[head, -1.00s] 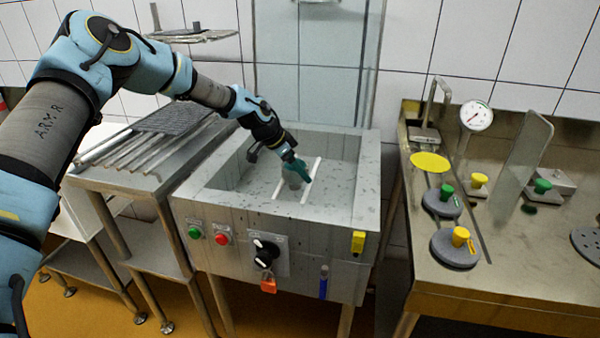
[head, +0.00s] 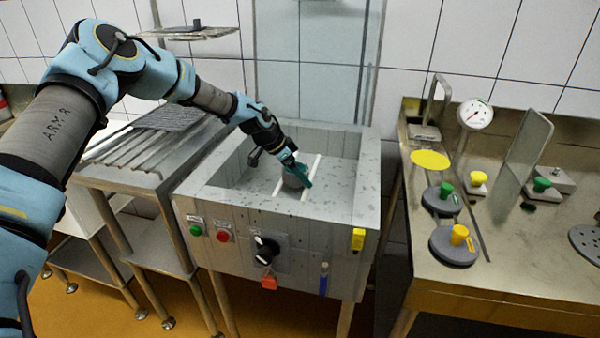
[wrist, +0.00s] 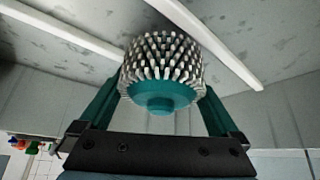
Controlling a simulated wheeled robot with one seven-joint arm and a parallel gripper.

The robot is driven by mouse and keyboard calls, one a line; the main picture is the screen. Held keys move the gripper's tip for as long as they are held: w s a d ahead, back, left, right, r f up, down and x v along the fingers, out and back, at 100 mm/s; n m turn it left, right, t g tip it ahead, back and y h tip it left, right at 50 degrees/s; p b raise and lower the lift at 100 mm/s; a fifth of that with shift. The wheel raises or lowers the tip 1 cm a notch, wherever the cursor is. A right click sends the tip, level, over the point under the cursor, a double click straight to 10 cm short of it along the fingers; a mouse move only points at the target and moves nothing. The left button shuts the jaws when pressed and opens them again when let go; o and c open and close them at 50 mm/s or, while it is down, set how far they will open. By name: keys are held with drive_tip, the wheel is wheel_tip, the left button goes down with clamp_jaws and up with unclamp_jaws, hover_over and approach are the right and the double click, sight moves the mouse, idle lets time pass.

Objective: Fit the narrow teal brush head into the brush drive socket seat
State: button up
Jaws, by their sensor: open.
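The teal brush head (wrist: 160,93) has a round teal hub with a small boss facing the wrist camera and a thick ring of grey-white bristles. In the head view it is a small grey shape (head: 292,182) low in the basin. My gripper (head: 298,176) reaches down into the basin around it. In the wrist view the two teal fingers stand on either side of the brush head, open, with its bristles close to both fingers. I cannot tell whether they touch. The drive socket seat is not visible; the brush head and gripper may hide it.
The grey basin (head: 362,185) has two white rails (head: 313,168) on its floor, beside the brush head. Its walls surround my gripper. A slatted side table (head: 150,150) stands to the left. A metal bench (head: 500,270) with moulds and a gauge (head: 475,115) stands to the right.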

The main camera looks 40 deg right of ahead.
drive_tip(key=shift+w+a+r+b, duration=0.2)
drive_tip(key=shift+r+b, duration=0.1)
drive_tip(key=shift+r, duration=0.1)
drive_tip(key=b+v, duration=0.2)
drive_tip(key=v, duration=0.9)
drive_tip(key=shift+b, duration=0.35)
drive_tip(key=shift+r, duration=0.1)
drive_tip(key=shift+s+d, duration=0.1)
